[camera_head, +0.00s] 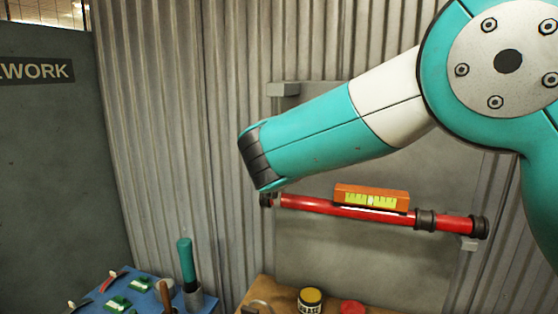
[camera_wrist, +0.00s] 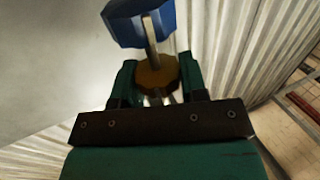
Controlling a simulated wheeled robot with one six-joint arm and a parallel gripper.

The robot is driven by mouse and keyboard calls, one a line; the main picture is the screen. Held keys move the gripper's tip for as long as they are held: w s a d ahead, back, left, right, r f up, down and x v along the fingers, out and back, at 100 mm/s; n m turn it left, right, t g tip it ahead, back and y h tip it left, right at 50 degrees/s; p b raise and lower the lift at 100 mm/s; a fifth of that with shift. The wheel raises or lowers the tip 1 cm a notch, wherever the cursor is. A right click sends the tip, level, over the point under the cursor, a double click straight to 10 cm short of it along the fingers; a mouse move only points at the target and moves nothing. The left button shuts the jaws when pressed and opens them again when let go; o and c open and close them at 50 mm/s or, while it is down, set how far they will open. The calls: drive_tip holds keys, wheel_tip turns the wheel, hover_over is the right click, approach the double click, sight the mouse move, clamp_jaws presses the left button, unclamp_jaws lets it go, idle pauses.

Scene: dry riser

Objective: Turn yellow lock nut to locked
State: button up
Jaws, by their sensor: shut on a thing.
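The yellow lock nut (camera_wrist: 156,76) is a brownish-yellow round piece on a thin pale stem in the wrist view. My gripper (camera_wrist: 158,64) has its two teal fingers on either side of the nut and is shut on it. A blue faceted piece (camera_wrist: 138,22) sits farther along the same stem, beyond the fingertips, apart from the gripper. In the head view my arm hides the nut and the gripper. I cannot tell any lock marking on the nut.
A red pipe (camera_head: 315,206) with an orange spirit level (camera_head: 372,197) runs across the grey panel below my arm. A blue bench (camera_head: 95,290) with tools stands at lower left. A wooden surface (camera_head: 262,288) holds a grease tin (camera_head: 311,300). Corrugated wall (camera_head: 170,130) lies behind.

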drive_tip(key=shift+f+m+h+b, duration=0.1)
drive_tip(key=shift+m+h+b, duration=0.9)
drive_tip(key=shift+h, duration=0.6)
drive_tip(key=o, duration=0.9)
drive_tip(key=shift+s+a, duration=0.15)
drive_tip(key=shift+s, duration=0.1)
drive_tip(key=b+v, duration=0.2)
drive_tip(key=v, duration=0.3)
drive_tip(key=b+v, duration=0.3)
drive_tip(key=v, duration=0.3)
drive_tip(key=b+v, duration=0.2)
drive_tip(key=v, duration=0.4)
drive_tip(key=shift+r, duration=0.4)
